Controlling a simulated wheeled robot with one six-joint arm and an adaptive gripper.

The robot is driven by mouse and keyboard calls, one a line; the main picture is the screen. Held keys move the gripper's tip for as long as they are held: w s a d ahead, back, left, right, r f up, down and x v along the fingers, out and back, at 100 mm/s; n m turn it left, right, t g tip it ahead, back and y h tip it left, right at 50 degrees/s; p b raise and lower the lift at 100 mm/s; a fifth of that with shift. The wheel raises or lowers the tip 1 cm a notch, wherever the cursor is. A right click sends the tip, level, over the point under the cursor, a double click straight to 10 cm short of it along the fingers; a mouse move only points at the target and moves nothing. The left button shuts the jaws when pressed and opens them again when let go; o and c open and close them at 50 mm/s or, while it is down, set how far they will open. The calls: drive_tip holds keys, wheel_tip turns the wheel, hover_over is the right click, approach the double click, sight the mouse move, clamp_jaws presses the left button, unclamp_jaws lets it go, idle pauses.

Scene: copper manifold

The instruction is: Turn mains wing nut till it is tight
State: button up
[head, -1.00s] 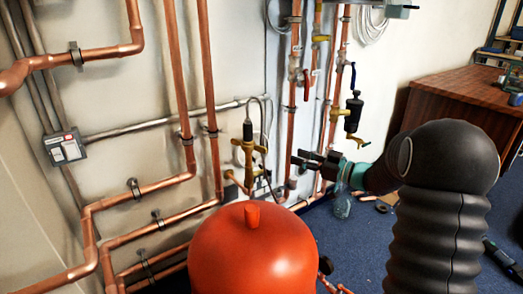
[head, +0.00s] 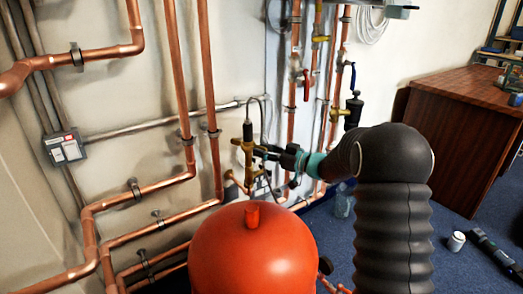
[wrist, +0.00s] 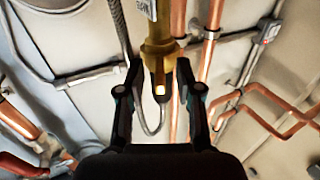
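A brass valve fitting (head: 247,148) with a dark top stands on the pipework in the middle of the head view. In the wrist view the brass fitting (wrist: 158,48) comes down from the top, and its narrow lower end lies in line with the gap between my fingertips. My gripper (head: 264,152) is just right of the fitting in the head view. In the wrist view my gripper (wrist: 158,75) is open, with one finger on each side of the brass end. I cannot tell whether either finger touches it. The wing nut itself is too small to make out clearly.
A red tank (head: 253,255) stands in front, below the fitting. Copper pipes (head: 207,90) run close along the wall on both sides. A braided hose (wrist: 121,30) hangs left of the fitting in the wrist view. A wooden cabinet (head: 455,160) stands right, with blue floor before it.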

drive_tip(key=shift+w+a, duration=0.2)
drive_tip(key=shift+a, duration=0.2)
clamp_jaws()
drive_tip(key=shift+a, duration=0.15)
